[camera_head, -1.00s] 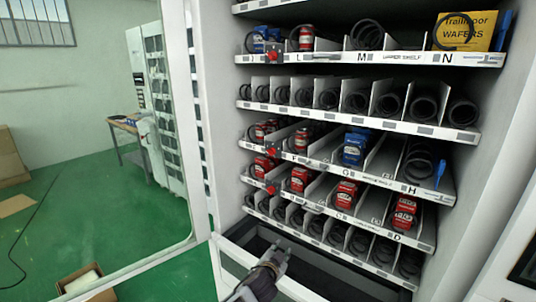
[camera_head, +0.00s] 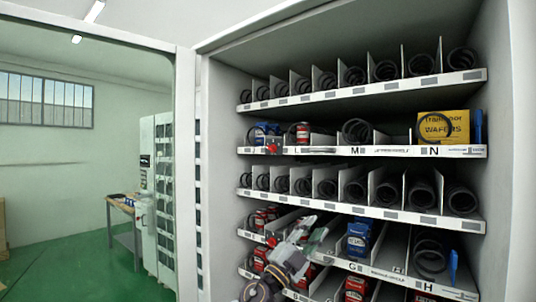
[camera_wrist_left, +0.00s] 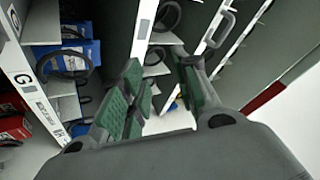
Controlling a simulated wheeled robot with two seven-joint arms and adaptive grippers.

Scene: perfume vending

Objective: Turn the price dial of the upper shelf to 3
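The upper shelf strip (camera_head: 400,151), with letters L, M and N, shows in the head view. Its red price dial (camera_head: 273,148) is at the strip's left end, small; its setting cannot be read. My left gripper (camera_head: 310,230) is lower and to the right of this dial, in front of the shelf with G and H. In the left wrist view its green-padded fingers (camera_wrist_left: 160,92) are apart with nothing between them. The upper dial cannot be made out in the wrist view. My right gripper is not in view.
Another red dial (camera_head: 271,241) sits on the lower strip, close left of my left gripper. A yellow wafers box (camera_head: 443,127) and blue packs (camera_head: 360,238) stand among black coils. The open glass door (camera_head: 187,150) bounds the left side.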

